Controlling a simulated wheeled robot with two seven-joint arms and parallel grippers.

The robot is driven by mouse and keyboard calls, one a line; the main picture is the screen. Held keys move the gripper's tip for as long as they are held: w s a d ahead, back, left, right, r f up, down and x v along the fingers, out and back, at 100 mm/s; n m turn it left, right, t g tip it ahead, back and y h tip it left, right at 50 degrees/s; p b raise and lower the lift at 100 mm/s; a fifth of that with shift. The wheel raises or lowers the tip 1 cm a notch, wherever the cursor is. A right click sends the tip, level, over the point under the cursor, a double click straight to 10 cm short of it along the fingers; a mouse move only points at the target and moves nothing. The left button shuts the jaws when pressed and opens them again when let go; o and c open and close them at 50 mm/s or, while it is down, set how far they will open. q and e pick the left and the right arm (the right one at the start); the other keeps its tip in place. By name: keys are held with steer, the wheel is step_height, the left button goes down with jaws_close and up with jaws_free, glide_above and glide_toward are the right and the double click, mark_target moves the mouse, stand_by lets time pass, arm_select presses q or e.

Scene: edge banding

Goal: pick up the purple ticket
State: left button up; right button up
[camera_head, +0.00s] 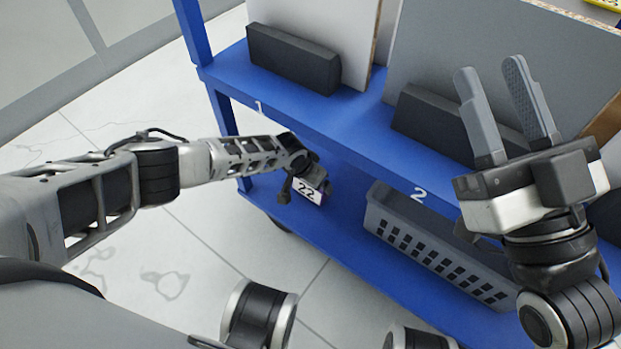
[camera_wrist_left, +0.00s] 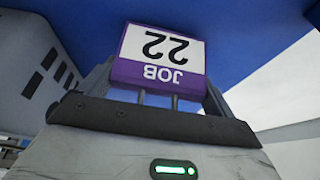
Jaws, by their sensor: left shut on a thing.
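The purple ticket (camera_head: 308,191) is a small card with a white face reading 22. In the left wrist view the ticket (camera_wrist_left: 160,58) shows upside down, with a purple band reading JOB. My left gripper (camera_head: 318,180) is at the lower shelf of the blue cart. In the left wrist view its fingers stand on either side of the ticket's purple edge, shut on it. My right gripper (camera_head: 490,72) is raised in front of the cart's right part. Its two grey fingers are apart, with nothing between them.
The blue cart (camera_head: 300,125) carries upright panels (camera_head: 480,45) and dark blocks (camera_head: 292,58) on its upper shelf. A grey slotted basket (camera_head: 435,245) stands on the lower shelf, right of my left gripper. Pale tiled floor (camera_head: 170,270) lies open on the left.

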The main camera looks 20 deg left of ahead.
arm_select(q)
steer(key=p+v, duration=0.2)
steer(key=v, duration=0.1)
steer(key=shift+p, duration=0.3)
steer(key=s+a+p, duration=0.3)
steer(key=s+p, duration=0.1)
steer(key=s, duration=0.4)
steer(key=s+a+p, duration=0.3)
steer(key=s+p, duration=0.1)
steer(key=s, duration=0.3)
steer(key=shift+s+f, duration=0.35)
arm_select(e)
step_height(320, 180, down, 11)
steer(key=s+m+g+h, duration=0.2)
steer(key=m+g+h, duration=0.3)
steer(key=g+h, duration=0.1)
steer(key=shift+d+h, duration=0.35)
steer(key=shift+h, duration=0.15)
arm_select(q)
steer(key=shift+p, duration=0.3)
arm_select(e)
steer(key=shift+s+r, duration=0.1)
steer(key=shift+r, duration=0.05)
